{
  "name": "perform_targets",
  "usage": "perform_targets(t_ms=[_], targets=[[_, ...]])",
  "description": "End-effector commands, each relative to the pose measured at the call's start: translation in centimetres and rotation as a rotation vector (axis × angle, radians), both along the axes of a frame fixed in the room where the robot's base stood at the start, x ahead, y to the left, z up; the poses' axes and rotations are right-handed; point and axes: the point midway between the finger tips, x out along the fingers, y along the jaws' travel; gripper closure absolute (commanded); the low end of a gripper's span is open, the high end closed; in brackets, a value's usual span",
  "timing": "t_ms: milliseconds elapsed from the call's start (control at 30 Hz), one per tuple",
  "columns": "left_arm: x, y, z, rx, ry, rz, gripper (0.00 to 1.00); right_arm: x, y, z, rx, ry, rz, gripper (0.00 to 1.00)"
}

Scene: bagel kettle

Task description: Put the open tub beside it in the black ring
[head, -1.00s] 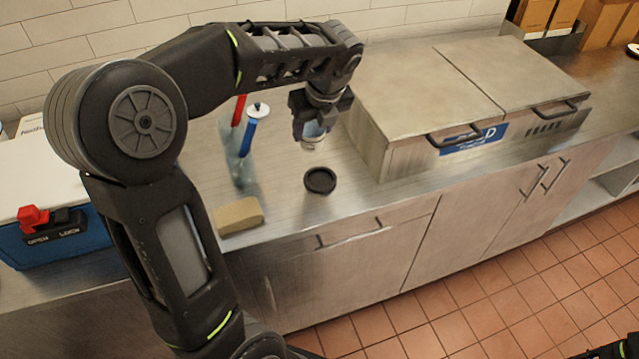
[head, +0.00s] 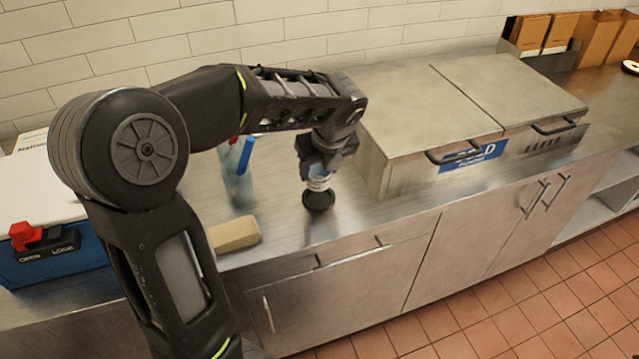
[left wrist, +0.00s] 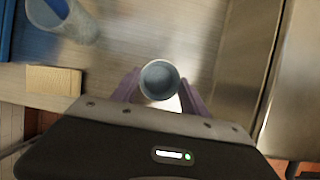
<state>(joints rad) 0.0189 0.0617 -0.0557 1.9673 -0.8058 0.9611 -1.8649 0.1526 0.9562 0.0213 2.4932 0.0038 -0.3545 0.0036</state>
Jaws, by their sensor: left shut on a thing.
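The open tub (left wrist: 160,80) is a small round grey-blue cup, upright, seen from above in the left wrist view. My left gripper (head: 320,168) is shut on it, with one finger on each side. In the head view the tub's pale lower part (head: 318,184) shows below the fingers. The black ring (head: 318,201) lies on the steel counter directly under the tub, or just in front of its base. I cannot tell whether the tub's base is inside the ring or above it. The ring is hidden in the left wrist view. My right gripper is not in view.
A clear container (head: 238,185) with red- and blue-handled tools stands to the left. A tan block (head: 234,234) lies near the counter's front edge. A steel lidded unit (head: 400,170) stands close on the right. A blue box (head: 40,262) is at far left.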

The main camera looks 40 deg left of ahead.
Motion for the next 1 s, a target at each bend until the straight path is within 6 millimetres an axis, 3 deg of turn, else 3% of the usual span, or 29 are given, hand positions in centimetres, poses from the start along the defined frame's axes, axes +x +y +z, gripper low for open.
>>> perform_targets(t_ms=[167,500,933,967,1000], targets=[[0.0,0.0,-0.2,0.001,0.001,0.0,0.92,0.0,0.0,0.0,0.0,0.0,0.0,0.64],[0.0,0.0,-4.8,0.0,0.002,0.001,0.92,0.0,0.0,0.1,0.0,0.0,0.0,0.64],[0.0,0.0,-5.4,0.0,0.0,0.001,0.92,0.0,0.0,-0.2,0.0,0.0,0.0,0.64],[0.0,0.0,-5.3,0.0,0.0,0.001,0.46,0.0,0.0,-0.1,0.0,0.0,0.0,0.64],[0.0,0.0,-5.3,0.0,0.0,0.001,0.43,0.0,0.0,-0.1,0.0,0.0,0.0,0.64]])
